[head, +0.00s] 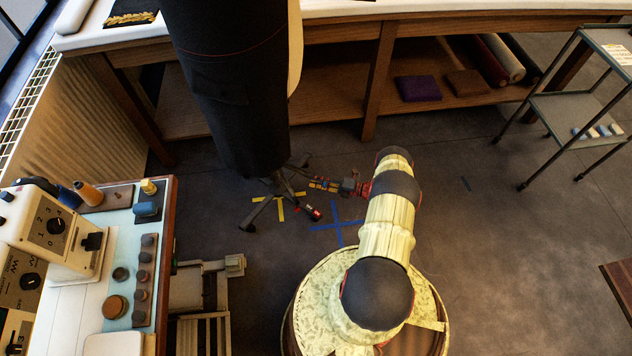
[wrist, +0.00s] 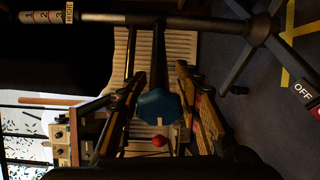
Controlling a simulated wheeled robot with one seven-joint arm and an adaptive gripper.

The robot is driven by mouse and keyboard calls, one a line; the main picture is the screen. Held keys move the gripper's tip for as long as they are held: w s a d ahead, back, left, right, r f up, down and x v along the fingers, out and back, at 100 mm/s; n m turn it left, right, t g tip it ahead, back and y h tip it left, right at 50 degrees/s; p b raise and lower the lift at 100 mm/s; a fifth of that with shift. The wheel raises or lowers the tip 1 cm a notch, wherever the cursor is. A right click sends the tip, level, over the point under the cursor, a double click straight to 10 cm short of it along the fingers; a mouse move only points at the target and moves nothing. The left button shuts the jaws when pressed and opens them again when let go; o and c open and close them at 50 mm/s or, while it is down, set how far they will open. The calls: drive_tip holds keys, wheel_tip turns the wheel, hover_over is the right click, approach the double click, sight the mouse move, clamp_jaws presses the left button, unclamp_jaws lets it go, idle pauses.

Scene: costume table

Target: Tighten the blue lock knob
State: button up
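The blue lock knob (wrist: 158,107) is a faceted blue disc in the middle of the wrist view, with a dark bar running up behind it. My gripper (wrist: 159,76) has one finger on each side of the knob. The fingers look open, with narrow gaps beside the knob; contact cannot be made out. In the head view, my gripper (head: 347,186) is low beside the stand legs (head: 282,188) under the tall black form (head: 228,90). I cannot make out the knob there. A dark pole (wrist: 175,20) with a numbered sleeve (wrist: 45,17) crosses the top of the wrist view.
A small red ball (wrist: 159,141) shows below the knob. A red and black item (head: 312,212) marked OFF lies on the floor beside blue tape (head: 335,225) and yellow tape (head: 280,210). A workbench (head: 340,30) stands behind and a sewing table (head: 165,230) at left.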

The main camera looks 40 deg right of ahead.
drive_tip(key=shift+o, duration=1)
drive_tip(key=v, duration=1.2)
